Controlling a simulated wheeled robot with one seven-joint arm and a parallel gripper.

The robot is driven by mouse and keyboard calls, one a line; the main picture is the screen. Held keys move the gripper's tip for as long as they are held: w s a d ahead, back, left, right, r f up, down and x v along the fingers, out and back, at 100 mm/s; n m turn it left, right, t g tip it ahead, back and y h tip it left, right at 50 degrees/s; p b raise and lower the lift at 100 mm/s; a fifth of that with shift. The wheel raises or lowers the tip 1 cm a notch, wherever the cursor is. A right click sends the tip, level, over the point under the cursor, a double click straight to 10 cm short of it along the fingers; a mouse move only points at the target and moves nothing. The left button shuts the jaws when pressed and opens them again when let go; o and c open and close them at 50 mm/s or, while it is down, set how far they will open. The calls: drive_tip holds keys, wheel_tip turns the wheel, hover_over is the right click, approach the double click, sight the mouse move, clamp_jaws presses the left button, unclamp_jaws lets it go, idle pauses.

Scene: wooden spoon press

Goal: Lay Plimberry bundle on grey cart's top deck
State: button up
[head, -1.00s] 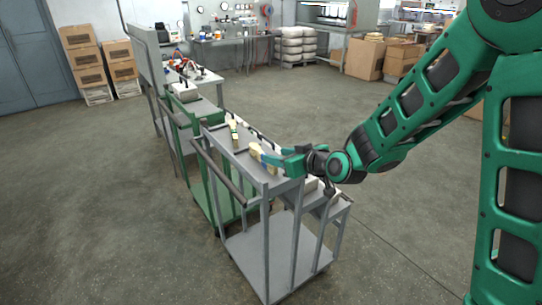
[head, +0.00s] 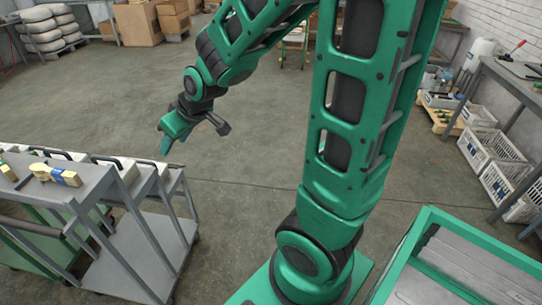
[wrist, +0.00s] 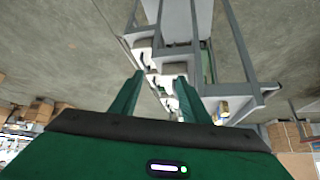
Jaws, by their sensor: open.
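The grey cart (head: 150,243) stands at the left in the head view. A pale wooden bundle with a yellow and blue band (head: 66,177) lies on its top deck (head: 88,182), near the right end. Part of another wooden bundle with a green band (head: 7,171) shows at the left edge. I cannot read any name on either. My gripper (head: 166,142) is open and empty, to the right of the cart and apart from it. The wrist view shows its two spread fingers (wrist: 157,100) with nothing between them, and the banded bundle (wrist: 221,110) on the cart.
Pale bins with black handles (head: 120,166) line the cart's far side. White crates (head: 497,160) and a workbench (head: 518,85) are at the right. The floor (head: 290,150) between is mostly clear.

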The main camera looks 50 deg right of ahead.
drive_tip(key=s+d+r+m+g, duration=0.1)
drive_tip(key=s+d+m+g, duration=0.2)
drive_tip(key=s+d, duration=0.4)
drive_tip(key=s+d+r+m+g+h, duration=0.1)
drive_tip(key=s+d+m+g, duration=0.3)
drive_tip(key=s, duration=1.7)
drive_tip(key=d+m, duration=0.2)
drive_tip(key=shift+s+d+r+h, duration=0.2)
drive_tip(key=shift+s+d+h, duration=0.05)
drive_tip(key=shift+d+h, duration=0.1)
